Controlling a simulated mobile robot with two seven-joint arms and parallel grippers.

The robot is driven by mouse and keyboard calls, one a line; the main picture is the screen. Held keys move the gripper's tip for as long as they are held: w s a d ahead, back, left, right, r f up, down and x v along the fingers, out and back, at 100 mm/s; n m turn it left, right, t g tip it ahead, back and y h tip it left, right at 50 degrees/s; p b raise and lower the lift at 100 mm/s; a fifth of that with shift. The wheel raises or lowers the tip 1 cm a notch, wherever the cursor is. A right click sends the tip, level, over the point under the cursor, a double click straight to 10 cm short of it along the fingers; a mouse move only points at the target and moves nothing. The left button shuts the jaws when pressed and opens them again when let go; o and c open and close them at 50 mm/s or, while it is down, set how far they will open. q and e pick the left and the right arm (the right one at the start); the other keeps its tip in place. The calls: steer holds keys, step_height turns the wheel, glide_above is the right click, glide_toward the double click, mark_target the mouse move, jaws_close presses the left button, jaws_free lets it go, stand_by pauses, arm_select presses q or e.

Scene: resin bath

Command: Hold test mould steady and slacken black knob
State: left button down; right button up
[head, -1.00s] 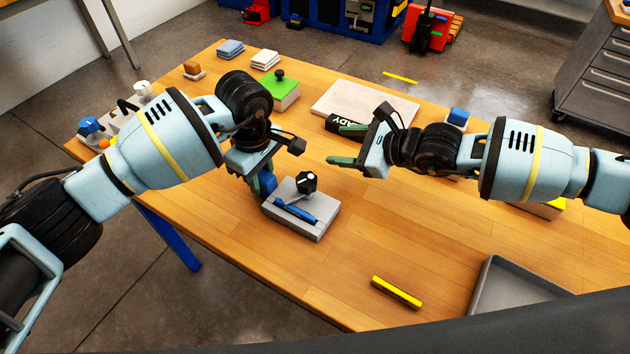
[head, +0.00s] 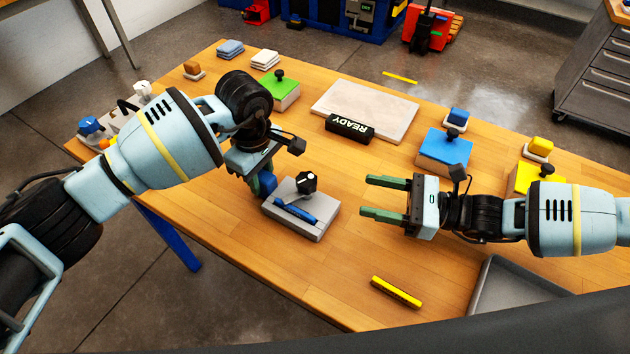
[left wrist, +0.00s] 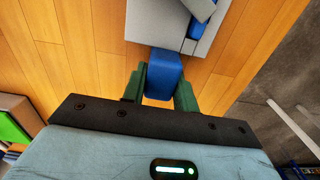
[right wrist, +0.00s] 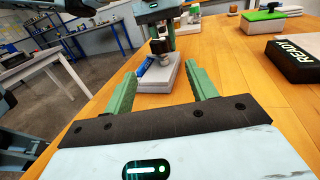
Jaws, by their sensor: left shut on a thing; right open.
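The test mould is a grey block (head: 312,229) with a blue bar on its top and a black knob (head: 306,182) with a white mark, on the wooden table. A blue handle (left wrist: 163,76) juts from the mould's side. My left gripper (left wrist: 162,85) is shut on this blue handle, and the mould rests flat. My right gripper (head: 375,197) is open and empty, to the right of the mould, with its fingers pointing left toward it and apart from the knob. In the right wrist view the mould (right wrist: 160,80) shows between the green fingers.
A black READY block (head: 349,129) lies by a pale slab (head: 375,103) at the back. Green (head: 287,92), blue (head: 445,150) and yellow (head: 522,178) knobbed blocks stand around. A yellow bar (head: 396,291) and a grey tray (head: 485,285) lie at the front right.

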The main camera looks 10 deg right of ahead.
mark_target(315, 181)
steer(key=x, duration=1.2)
steer(key=c, duration=1)
